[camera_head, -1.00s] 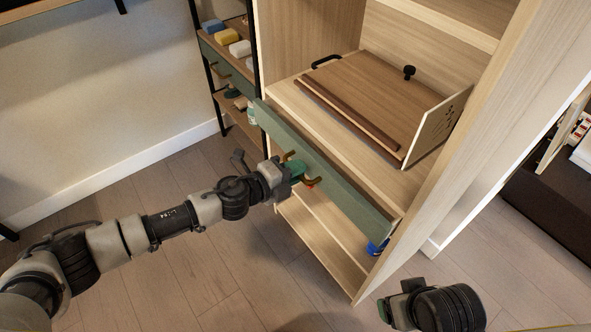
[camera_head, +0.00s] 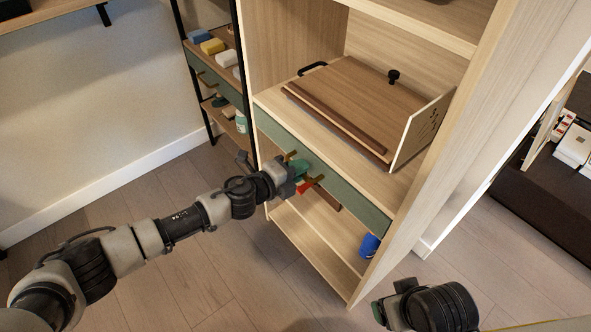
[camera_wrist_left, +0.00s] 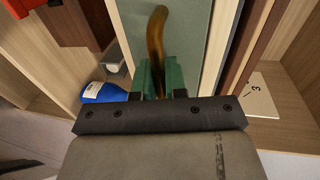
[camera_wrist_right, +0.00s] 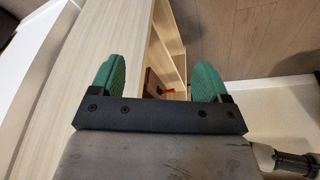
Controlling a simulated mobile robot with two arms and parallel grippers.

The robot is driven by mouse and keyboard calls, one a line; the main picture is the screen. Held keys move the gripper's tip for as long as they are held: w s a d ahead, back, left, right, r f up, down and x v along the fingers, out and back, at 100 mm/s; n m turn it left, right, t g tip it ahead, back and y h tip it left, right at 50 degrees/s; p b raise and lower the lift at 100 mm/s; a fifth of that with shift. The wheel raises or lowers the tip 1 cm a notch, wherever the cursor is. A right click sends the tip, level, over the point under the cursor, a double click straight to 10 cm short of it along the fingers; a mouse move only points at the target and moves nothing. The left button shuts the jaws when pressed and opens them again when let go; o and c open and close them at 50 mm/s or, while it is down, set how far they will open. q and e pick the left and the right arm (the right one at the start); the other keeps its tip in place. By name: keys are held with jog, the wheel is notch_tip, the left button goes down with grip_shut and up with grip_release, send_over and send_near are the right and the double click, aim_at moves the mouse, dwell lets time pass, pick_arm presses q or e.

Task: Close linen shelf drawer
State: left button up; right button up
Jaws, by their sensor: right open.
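The linen shelf drawer (camera_head: 349,194) has a grey-green front below the shelf board of the wooden cabinet. The front looks about flush with the cabinet; I cannot tell if a thin gap is left. My left gripper (camera_head: 300,170) is at the drawer front, its green fingers close together on the brass handle (camera_head: 319,180). In the left wrist view the curved handle (camera_wrist_left: 157,40) runs down between the fingers, which hide its lower end. My right gripper (camera_wrist_right: 158,80) is open and empty, with the cabinet's pale side panel behind its left finger.
A wooden board box (camera_head: 345,105) stands on the shelf above the drawer. A blue item (camera_head: 369,245) and a red item (camera_head: 304,187) are below it. A narrow black-framed rack (camera_head: 215,75) stands to the left. The floor before the cabinet is clear.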

pick_arm(q)
jog(key=o, duration=0.4)
jog(key=shift+w+d, duration=0.15)
jog(key=shift+d, duration=0.05)
jog(key=shift+o, duration=0.2)
pick_arm(e)
jog(key=shift+w+d, duration=0.1)
pick_arm(q)
jog(key=shift+a, duration=0.1)
jog(key=shift+s+a+r, duration=0.1)
jog(key=shift+s+a, duration=0.15)
jog(key=p+v, duration=0.2)
jog(key=v, duration=0.8)
pick_arm(e)
jog(key=x, duration=0.3)
jog(key=shift+w, duration=0.15)
